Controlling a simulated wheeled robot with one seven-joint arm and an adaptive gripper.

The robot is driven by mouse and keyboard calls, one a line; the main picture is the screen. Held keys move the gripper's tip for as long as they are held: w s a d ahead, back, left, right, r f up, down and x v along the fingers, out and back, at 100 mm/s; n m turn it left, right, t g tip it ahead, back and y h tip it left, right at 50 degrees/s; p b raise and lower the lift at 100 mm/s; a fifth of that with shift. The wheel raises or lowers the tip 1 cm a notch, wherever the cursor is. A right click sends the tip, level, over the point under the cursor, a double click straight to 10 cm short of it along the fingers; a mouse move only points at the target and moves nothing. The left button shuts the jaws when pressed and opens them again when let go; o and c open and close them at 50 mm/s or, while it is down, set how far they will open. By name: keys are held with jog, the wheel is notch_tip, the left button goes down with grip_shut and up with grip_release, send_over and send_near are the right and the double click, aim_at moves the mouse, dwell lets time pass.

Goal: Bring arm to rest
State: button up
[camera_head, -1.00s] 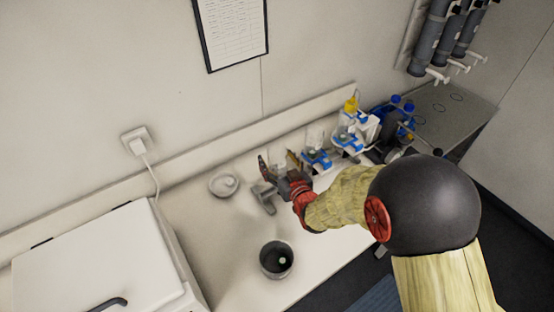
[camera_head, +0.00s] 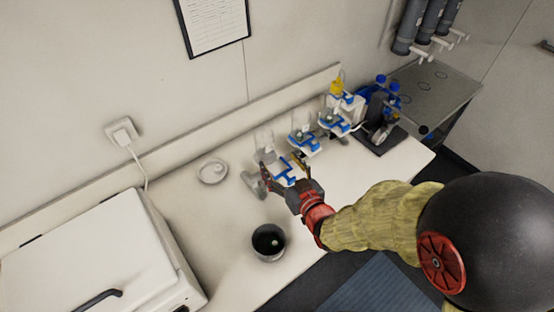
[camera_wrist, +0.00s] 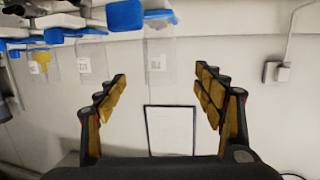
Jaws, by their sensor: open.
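My gripper (camera_head: 284,184) is over the bench in the head view, close to the nearest of the blue-clamped clear vessels (camera_head: 270,153); I cannot tell whether it touches that vessel's stand. In the wrist view my gripper (camera_wrist: 160,97) has its two padded fingers wide apart. The red and yellow arm reaches in from the right in the head view and hides part of the bench front.
A dark round pot (camera_head: 268,242) stands near the bench's front edge. A small white dish (camera_head: 212,171) lies behind it. A white lidded box (camera_head: 95,265) fills the left. More blue-clamped vessels (camera_head: 305,138) and blue-capped bottles (camera_head: 388,88) stand at the back right. Bare benchtop (camera_head: 375,170) shows at right.

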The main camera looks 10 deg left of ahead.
dwell(0.3)
jog(key=d+r+m+g+h+b, duration=0.1)
jog(key=d+r+m+h, duration=0.2)
jog(key=d, duration=0.6)
jog(key=d+r+m+g+h+b, duration=0.15)
jog(key=d+r+h, duration=0.25)
jog(key=d, duration=0.5)
jog(key=s+d+r+m+g+h+b, duration=0.1)
jog(key=s+d, duration=0.4)
jog(key=s, duration=0.5)
jog(key=s+d+r+m+g+h+b, duration=0.1)
jog(key=s+d+m+g+b, duration=0.1)
jog(key=s+d, duration=0.4)
jog(key=s+g, duration=0.1)
jog(key=s, duration=0.4)
jog(key=shift+d+r+h, duration=0.25)
jog(key=shift+h, duration=0.05)
